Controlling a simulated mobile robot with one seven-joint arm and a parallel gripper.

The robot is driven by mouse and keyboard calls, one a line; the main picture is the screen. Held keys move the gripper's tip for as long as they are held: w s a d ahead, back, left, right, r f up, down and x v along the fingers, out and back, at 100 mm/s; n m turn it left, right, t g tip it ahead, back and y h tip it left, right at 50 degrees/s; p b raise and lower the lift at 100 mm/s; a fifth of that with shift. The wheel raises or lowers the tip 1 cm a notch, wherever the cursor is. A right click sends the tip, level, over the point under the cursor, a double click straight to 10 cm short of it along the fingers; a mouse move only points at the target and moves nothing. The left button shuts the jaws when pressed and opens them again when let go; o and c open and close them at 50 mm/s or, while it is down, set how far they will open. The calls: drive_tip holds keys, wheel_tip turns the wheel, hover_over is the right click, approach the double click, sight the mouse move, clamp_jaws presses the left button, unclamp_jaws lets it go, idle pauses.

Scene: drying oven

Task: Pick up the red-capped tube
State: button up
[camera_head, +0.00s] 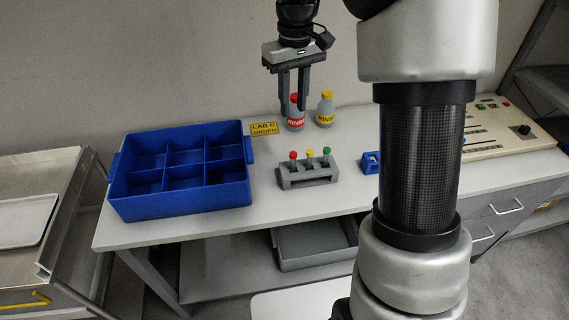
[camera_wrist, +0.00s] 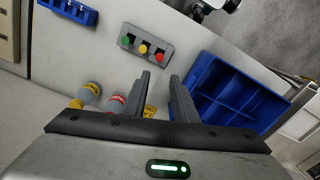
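The red-capped tube (camera_head: 293,156) stands in a small grey rack (camera_head: 309,178) on the table, at the left end in the head view. A yellow-capped tube (camera_head: 309,155) and a green-capped tube (camera_head: 326,153) stand in the same rack. In the wrist view the red cap (camera_wrist: 160,56) is at the right end of the rack (camera_wrist: 166,40). My gripper (camera_head: 293,108) hangs above the table, behind the rack in the head view. Its fingers (camera_wrist: 160,82) are apart with nothing between them; it is clear of the tubes.
A blue divided bin (camera_head: 180,205) stands left of the rack. Two bottles, red-capped (camera_head: 295,118) and yellow-capped (camera_head: 325,112), stand behind it, near a yellow sign (camera_head: 264,129). A small blue rack (camera_head: 370,163) is to the right, partly hidden by my arm. A control panel (camera_head: 490,145) is farther right.

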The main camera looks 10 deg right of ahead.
approach(294, 154)
wheel_tip(294, 154, down, 5)
drive_tip(key=shift+w+a+f+b, duration=0.1)
drive_tip(key=shift+w+f+b, duration=0.05)
drive_tip(key=shift+b, duration=0.2)
drive_tip(key=f, duration=0.5)
drive_tip(key=shift+s, duration=0.2)
clamp_jaws()
